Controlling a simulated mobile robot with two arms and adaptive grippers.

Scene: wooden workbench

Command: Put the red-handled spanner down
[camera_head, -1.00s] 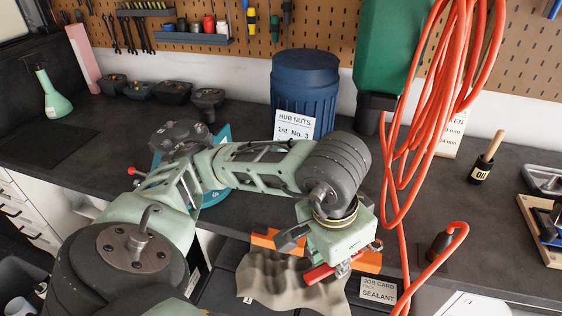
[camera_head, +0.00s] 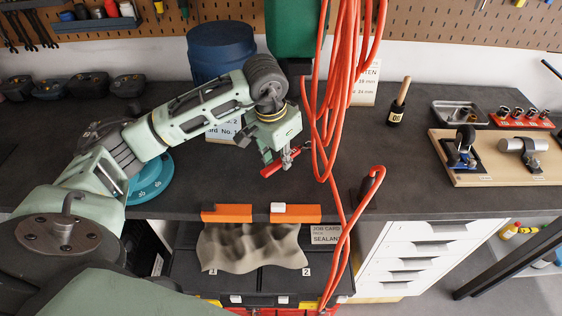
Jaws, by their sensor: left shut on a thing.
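My left arm reaches in from the left, and my left gripper (camera_head: 287,158) is shut on the red-handled spanner. The red handle of the spanner (camera_head: 272,171) shows just below the jaws. The gripper and spanner are over the dark bench top (camera_head: 400,185), behind its front edge. I cannot tell whether the spanner touches the bench top. Part of the spanner is hidden by the jaws. My right gripper is not in view.
An orange hose (camera_head: 328,130) hangs just right of the gripper. A blue bin (camera_head: 220,48) stands behind the arm. Orange blocks (camera_head: 228,213) and a grey cloth (camera_head: 252,250) are at the front edge. Bare bench lies right of the hose, before the wooden board (camera_head: 500,178).

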